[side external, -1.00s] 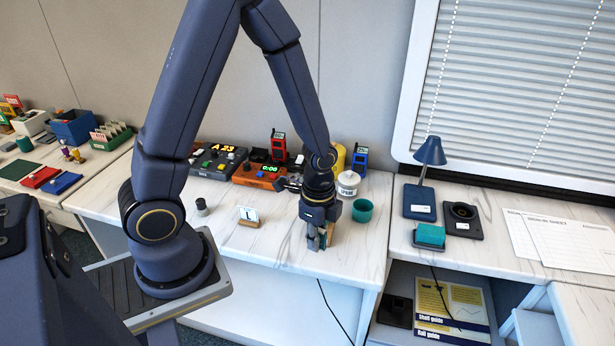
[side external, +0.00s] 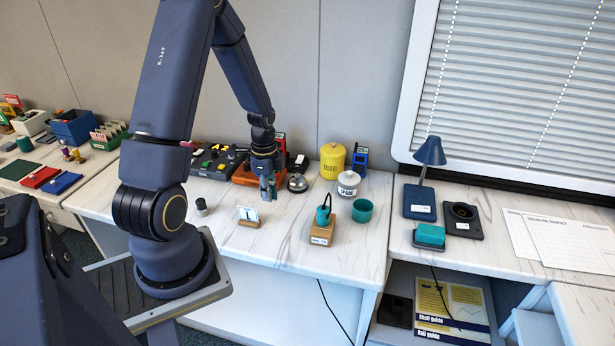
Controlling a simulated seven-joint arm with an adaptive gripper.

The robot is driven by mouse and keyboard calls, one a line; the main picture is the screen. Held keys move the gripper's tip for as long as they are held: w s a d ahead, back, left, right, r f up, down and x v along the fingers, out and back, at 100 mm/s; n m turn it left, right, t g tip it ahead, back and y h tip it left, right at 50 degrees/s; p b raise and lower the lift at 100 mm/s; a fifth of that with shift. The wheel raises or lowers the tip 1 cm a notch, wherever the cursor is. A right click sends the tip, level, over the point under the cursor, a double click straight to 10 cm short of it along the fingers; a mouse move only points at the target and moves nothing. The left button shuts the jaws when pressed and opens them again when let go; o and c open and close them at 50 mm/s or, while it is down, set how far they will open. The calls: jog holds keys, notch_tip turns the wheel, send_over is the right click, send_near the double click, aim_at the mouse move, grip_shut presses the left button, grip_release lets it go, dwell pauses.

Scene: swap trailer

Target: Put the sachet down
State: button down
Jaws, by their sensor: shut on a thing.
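My gripper (side external: 268,191) points down above the white marbled desk, in front of the orange device with the dial. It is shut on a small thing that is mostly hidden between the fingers. A thin bluish-grey sliver shows there; I take it for the sachet, but its outline is too small to make out. No other sachet can be picked out on the desk. Whether the held thing touches the desk cannot be told.
Around my gripper stand the orange device (side external: 243,177), a silver bell (side external: 297,183) and a small card stand (side external: 247,222). To the right are a wooden block (side external: 322,237) with a teal piece, a teal cup (side external: 362,211), a white jar (side external: 347,190) and a yellow canister (side external: 332,160).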

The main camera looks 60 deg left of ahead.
jog(key=w+a+f, duration=0.2)
jog(key=w, duration=0.2)
send_over(291, 208)
notch_tip(291, 208, down, 6)
jog(key=shift+s+d+r, duration=0.1)
jog(key=shift+s, duration=0.05)
jog(key=shift+f, duration=1.75)
jog(key=shift+f, duration=0.2)
jog(key=c, duration=1.1)
grip_release()
jog(key=shift+c, duration=0.2)
jog(key=shift+r, duration=0.1)
